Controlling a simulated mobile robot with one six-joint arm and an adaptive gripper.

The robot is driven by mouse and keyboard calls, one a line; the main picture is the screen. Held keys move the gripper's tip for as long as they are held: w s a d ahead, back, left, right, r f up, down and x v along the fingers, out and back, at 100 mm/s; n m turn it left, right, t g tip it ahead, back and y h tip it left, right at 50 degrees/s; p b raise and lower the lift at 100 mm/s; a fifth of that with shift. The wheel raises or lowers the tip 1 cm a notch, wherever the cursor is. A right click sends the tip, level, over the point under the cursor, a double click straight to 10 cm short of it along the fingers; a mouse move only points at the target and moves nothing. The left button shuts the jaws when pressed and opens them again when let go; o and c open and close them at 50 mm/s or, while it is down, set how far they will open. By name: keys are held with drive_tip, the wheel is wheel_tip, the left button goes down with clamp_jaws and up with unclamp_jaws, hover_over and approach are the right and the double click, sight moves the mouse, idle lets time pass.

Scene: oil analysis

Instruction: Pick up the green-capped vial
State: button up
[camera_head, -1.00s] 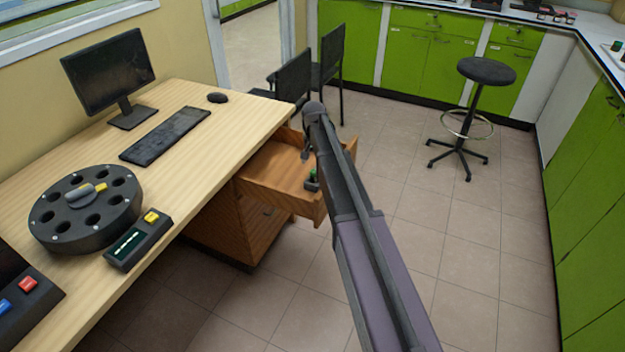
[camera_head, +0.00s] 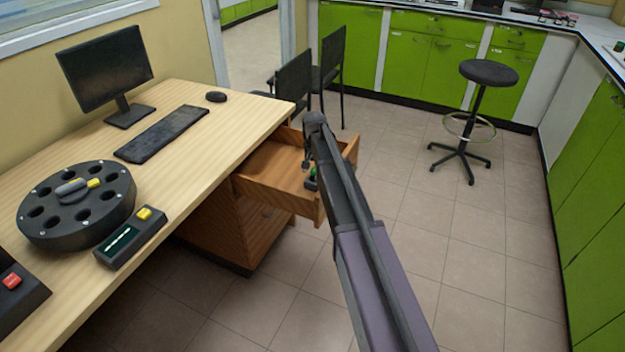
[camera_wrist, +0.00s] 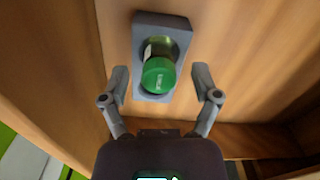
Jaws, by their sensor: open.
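The green-capped vial (camera_wrist: 159,74) stands in a small grey holder (camera_wrist: 172,33) in the wrist view, inside the open wooden drawer. Its green cap faces the camera, and a pale label shows on its side. In the head view the green cap (camera_head: 313,172) is a small spot in the drawer, partly hidden by my arm. My gripper (camera_wrist: 160,82) is open, with one finger to the left and one to the right of the cap, apart from it. In the head view my gripper is mostly hidden behind my arm.
The drawer (camera_head: 273,178) has wooden walls close around my gripper. The desk (camera_head: 204,145) above holds a monitor (camera_head: 105,72), keyboard (camera_head: 160,133), round black rotor (camera_head: 75,225) and a small device (camera_head: 130,240). Chairs and a stool (camera_head: 487,73) stand behind; the floor at right is clear.

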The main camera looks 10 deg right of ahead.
sight(314, 169)
drive_tip(key=shift+c, duration=0.2)
clamp_jaws()
idle(0.3)
drive_tip(key=shift+r, duration=0.15)
wheel_tip(314, 169, up, 10)
drive_tip(key=p, duration=1)
idle(0.7)
